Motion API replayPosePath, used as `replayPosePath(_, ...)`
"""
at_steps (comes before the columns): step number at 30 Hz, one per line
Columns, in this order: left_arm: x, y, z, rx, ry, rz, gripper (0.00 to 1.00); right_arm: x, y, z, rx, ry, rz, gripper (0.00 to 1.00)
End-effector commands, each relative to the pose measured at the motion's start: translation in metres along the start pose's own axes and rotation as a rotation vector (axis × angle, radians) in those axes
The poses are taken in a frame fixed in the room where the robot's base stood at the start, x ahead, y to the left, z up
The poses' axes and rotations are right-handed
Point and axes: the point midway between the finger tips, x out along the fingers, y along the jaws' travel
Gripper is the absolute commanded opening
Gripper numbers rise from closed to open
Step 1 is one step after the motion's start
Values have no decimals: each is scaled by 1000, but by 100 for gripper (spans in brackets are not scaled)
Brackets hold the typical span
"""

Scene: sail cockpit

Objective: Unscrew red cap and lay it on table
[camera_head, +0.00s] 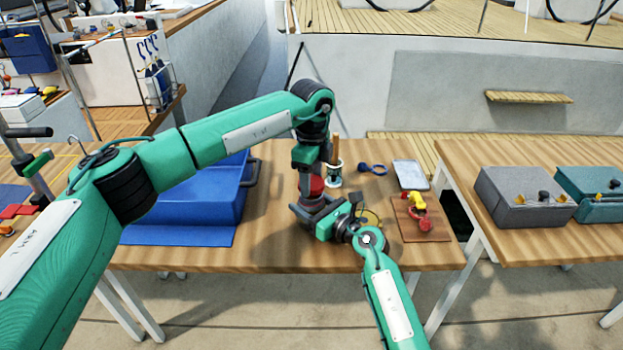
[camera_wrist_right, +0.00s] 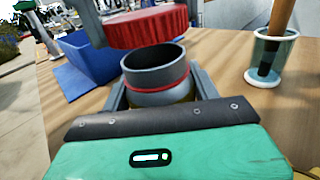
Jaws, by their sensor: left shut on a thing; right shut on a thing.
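A red ribbed cap (camera_wrist_right: 146,27) hangs just above the open grey neck of a container (camera_wrist_right: 156,72) in the right wrist view, clear of its rim. The cap also shows in the head view (camera_head: 316,184). My left gripper (camera_head: 311,174) comes down from above and is shut on the cap; parts of its fingers show beside the cap in the wrist view. A thin red ring circles the container below its neck. My right gripper (camera_wrist_right: 158,98) is shut around the container, which stands upright; its lower body is mostly hidden.
A blue case (camera_head: 200,200) stands left on the table. Behind the container is a glass cup (camera_head: 334,181) holding a wooden-handled tool. To the right are a blue item (camera_head: 373,169), a pale tray (camera_head: 410,174) and a brown board (camera_head: 436,230) with yellow and red parts. Bare wood shows in front.

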Motion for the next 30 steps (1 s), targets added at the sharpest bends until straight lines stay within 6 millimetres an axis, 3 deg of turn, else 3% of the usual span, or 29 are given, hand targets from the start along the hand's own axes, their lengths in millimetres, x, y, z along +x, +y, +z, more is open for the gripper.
replayPosePath(7,-31,0,0,0,-1,-3,28,0,0,-1,1,2,1,0)
replayPosePath(15,-35,0,0,0,0,0,28,0,0,-1,1,1,1,0)
replayPosePath(16,-35,0,0,0,0,0,28,0,0,-1,1,1,1,67)
replayPosePath(19,-35,0,0,0,0,0,28,0,0,-1,1,1,1,87)
replayPosePath(30,-35,0,0,0,0,0,28,-5,0,-1,0,1,0,87)
